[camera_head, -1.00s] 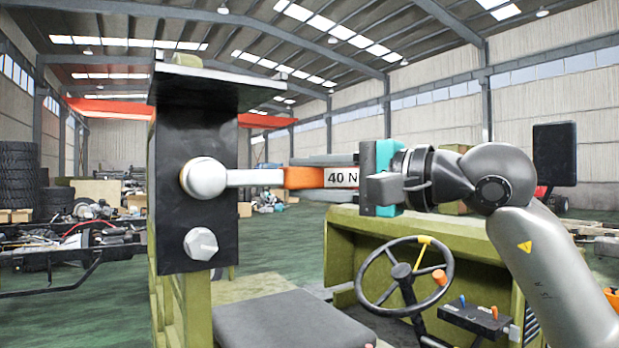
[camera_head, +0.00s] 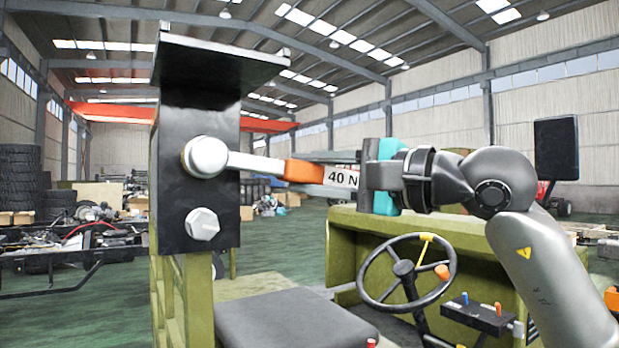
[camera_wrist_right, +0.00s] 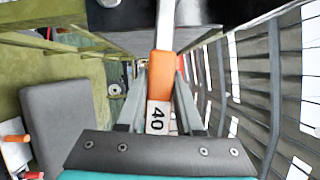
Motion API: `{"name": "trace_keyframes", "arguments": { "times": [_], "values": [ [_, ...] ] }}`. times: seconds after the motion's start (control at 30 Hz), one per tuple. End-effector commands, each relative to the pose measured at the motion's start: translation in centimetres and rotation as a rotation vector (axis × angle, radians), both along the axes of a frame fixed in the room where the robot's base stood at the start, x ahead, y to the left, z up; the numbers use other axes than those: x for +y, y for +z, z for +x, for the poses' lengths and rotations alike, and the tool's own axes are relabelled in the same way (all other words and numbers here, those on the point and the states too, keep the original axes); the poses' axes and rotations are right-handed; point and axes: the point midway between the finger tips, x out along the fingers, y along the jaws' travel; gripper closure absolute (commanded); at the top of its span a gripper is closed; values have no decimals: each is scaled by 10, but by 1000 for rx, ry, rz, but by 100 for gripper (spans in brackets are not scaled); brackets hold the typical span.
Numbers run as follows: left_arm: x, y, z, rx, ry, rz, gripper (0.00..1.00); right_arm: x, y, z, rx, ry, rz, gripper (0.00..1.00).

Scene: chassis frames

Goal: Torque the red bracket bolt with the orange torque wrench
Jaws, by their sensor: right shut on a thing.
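The orange torque wrench (camera_head: 303,172) has a pale shaft, a round silver head and a white label reading "40 N". My right gripper (camera_head: 312,165) is shut on its handle; in the right wrist view the orange grip (camera_wrist_right: 162,75) lies between the two fingers. The wrench head (camera_head: 207,157) sits over the upper fastening spot of a black bracket (camera_head: 175,190). The handle slopes slightly down to the right. No red bolt shows; whatever is under the head is hidden. A grey hex bolt (camera_head: 202,224) sits lower on the bracket. My left gripper is not in view.
The bracket is on an olive vehicle frame (camera_head: 165,290). Tyres (camera_head: 18,180) and a chassis (camera_head: 75,250) stand farther left.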

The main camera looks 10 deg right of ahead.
Motion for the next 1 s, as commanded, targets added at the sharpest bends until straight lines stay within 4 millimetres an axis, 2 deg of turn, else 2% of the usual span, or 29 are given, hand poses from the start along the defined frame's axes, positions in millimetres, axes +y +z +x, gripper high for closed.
{"name": "trace_keyframes", "arguments": {
  "times": [0.4,0.83,1.0],
  "values": [
    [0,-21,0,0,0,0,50,1,-10,-2,19,1,88,100],
    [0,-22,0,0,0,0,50,1,-10,-2,24,1,101,100],
    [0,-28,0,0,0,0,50,2,-14,-2,30,0,121,100]
  ]
}}
